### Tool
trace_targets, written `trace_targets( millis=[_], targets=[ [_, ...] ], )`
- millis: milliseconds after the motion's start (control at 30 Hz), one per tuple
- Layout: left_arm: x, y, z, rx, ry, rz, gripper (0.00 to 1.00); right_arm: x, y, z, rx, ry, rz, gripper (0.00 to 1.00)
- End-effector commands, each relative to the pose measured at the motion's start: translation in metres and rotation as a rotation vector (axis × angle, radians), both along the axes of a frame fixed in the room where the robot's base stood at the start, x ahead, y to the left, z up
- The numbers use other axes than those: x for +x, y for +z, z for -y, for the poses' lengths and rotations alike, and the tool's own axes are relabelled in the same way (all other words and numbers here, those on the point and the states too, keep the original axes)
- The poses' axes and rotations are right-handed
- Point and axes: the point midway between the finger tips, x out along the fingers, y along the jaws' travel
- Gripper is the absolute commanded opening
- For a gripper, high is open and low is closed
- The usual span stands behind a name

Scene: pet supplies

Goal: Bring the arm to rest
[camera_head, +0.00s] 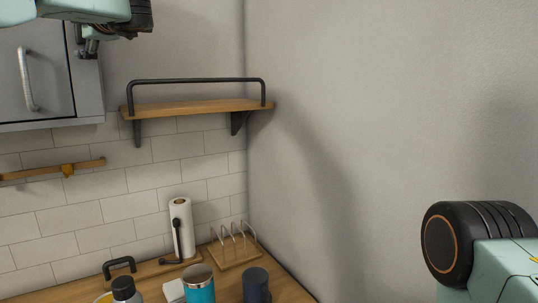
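My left arm comes in at the top left. A small dark grey end part, which looks like my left gripper (90,48), hangs below it in front of the grey cabinet. Its fingers are too small and overlapped to show whether they are open or shut. I see nothing held there. My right arm (490,255) shows at the lower right as a black joint and a pale green link. My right gripper is out of the picture.
A wooden wall shelf (195,107) with a black rail is empty. The cabinet (85,95) hangs at the left. On the wooden counter (285,288) stand a paper towel roll (181,225), a rack (233,247), a blue tumbler (199,287) and a dark mug (256,285). The right wall is bare.

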Motion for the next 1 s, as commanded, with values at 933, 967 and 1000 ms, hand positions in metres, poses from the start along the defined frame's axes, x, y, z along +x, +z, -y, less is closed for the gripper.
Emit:
trace_targets(
  millis=[933, 967, 1000],
  targets=[
    [-0.009, 0.004, -0.014, 0.729, 0.0, -0.449, 0.98, 0.0, 0.0, 0.0, 0.0, 0.0, 0.0, 0.4],
    [-0.009, 0.004, -0.014, 0.753, 0.0, -0.464, 0.98, 0.0, 0.0, 0.0, 0.0, 0.0, 0.0, 0.4],
    [-0.009, 0.005, -0.014, 0.786, 0.0, -0.483, 0.98, 0.0, 0.0, 0.0, 0.0, 0.0, 0.0, 0.4]
  ],
)
